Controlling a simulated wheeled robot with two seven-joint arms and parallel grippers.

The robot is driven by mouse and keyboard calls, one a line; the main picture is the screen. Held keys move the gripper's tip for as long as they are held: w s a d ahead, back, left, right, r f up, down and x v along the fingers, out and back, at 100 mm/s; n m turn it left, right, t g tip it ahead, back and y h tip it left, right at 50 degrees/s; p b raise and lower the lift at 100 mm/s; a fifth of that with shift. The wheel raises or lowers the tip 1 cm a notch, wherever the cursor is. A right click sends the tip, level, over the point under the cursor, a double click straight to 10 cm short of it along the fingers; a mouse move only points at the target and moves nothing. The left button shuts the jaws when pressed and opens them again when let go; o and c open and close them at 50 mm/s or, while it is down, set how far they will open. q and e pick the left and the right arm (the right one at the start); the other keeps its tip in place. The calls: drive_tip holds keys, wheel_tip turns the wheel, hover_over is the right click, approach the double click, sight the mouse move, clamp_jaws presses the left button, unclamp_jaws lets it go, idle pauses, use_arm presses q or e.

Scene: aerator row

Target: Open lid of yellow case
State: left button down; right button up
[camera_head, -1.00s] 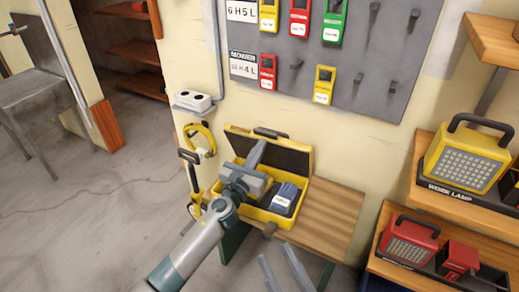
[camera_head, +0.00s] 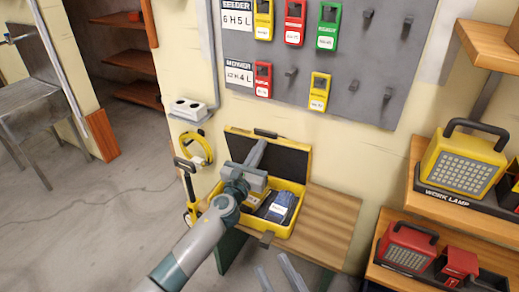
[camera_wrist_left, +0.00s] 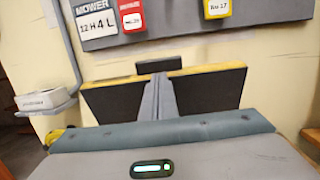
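The yellow case (camera_head: 253,224) sits on the wooden bench against the wall. Its lid (camera_head: 292,160) stands raised at the back, with the dark inside facing me and the handle at its top edge. The lid also shows in the left wrist view (camera_wrist_left: 212,90). My left gripper (camera_head: 259,147) is over the case, fingers together, tips in front of the lid's dark inner face; I cannot tell whether they touch it. No object shows between the fingers. My right gripper (camera_head: 277,272) shows only its two separated fingers, low in front of the bench.
Blue gloves (camera_head: 280,206) lie in the case. Bare bench top (camera_head: 330,220) is free to the right. A shelf with a yellow work lamp (camera_head: 465,160) and red lamp (camera_head: 406,246) stands right. A grey tool board (camera_head: 340,60) hangs above; a yellow cable coil (camera_head: 196,148) hangs left.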

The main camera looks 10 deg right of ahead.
use_arm(q)
drive_tip(key=shift+w+d, duration=0.1)
drive_tip(key=shift+b+x, duration=0.75)
drive_tip(key=shift+x, duration=0.8)
drive_tip(key=shift+f, duration=0.15)
drive_tip(key=shift+s+f+b, duration=0.15)
drive_tip(key=shift+f+b, duration=0.85)
drive_tip(key=shift+f, duration=0.1)
drive_tip(key=shift+s+f+b, duration=0.1)
drive_tip(key=shift+f+b, duration=0.85)
drive_tip(key=shift+f, duration=0.15)
drive_tip(key=shift+a, duration=0.25)
drive_tip(key=s+a+r+p, duration=0.1)
drive_tip(key=s+a+p, duration=0.4)
drive_tip(key=s, duration=0.4)
drive_tip(key=shift+s+a+p, duration=0.25)
drive_tip(key=shift+a+p, duration=0.05)
drive_tip(key=shift+p, duration=0.45)
